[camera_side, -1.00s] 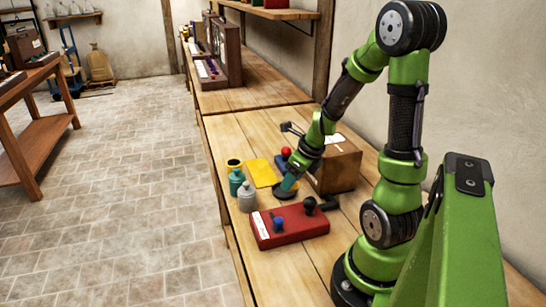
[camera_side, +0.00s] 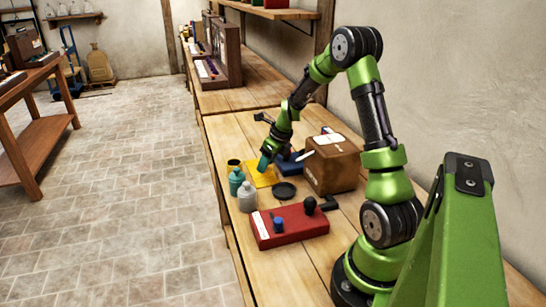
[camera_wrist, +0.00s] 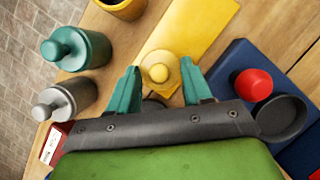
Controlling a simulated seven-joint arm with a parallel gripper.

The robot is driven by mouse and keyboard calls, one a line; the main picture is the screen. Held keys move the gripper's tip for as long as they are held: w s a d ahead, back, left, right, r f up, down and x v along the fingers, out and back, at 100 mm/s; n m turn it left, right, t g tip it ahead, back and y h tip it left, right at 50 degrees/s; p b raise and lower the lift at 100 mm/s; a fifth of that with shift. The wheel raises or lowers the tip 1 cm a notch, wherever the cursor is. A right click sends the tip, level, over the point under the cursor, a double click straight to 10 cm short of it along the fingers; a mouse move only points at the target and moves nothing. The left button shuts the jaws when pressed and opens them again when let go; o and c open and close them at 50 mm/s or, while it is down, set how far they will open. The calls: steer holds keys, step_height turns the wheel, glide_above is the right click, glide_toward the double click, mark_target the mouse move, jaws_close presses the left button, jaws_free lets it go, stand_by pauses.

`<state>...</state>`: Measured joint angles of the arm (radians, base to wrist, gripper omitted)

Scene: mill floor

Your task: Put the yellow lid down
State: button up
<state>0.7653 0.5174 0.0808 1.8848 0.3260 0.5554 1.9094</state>
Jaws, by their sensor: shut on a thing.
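My gripper (camera_wrist: 160,84) has its teal fingers shut on the yellow lid (camera_wrist: 158,73), a round disc with a knob, in the wrist view. The lid is over or beside the near end of the flat yellow mat (camera_wrist: 205,25). I cannot tell whether it touches anything below. In the side view my gripper (camera_side: 264,163) is low by the yellow mat (camera_side: 262,179), and the lid cannot be made out. An open yellow pot (camera_side: 234,164) stands to its left, and its edge shows in the wrist view (camera_wrist: 122,6).
A teal jar (camera_side: 237,181) and grey jar (camera_side: 247,197) stand close on the left. A dark round dish (camera_side: 284,191) lies nearer the camera. A blue pad (camera_wrist: 234,62) with a red knob (camera_wrist: 254,85), a carton (camera_side: 333,165) and a red box (camera_side: 290,226) surround the area.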

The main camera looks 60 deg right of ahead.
mark_target(268, 168)
steer(key=shift+w+f, duration=0.1)
steer(key=shift+f, duration=1.65)
steer(key=shift+f, duration=0.1)
steer(key=o, duration=1)
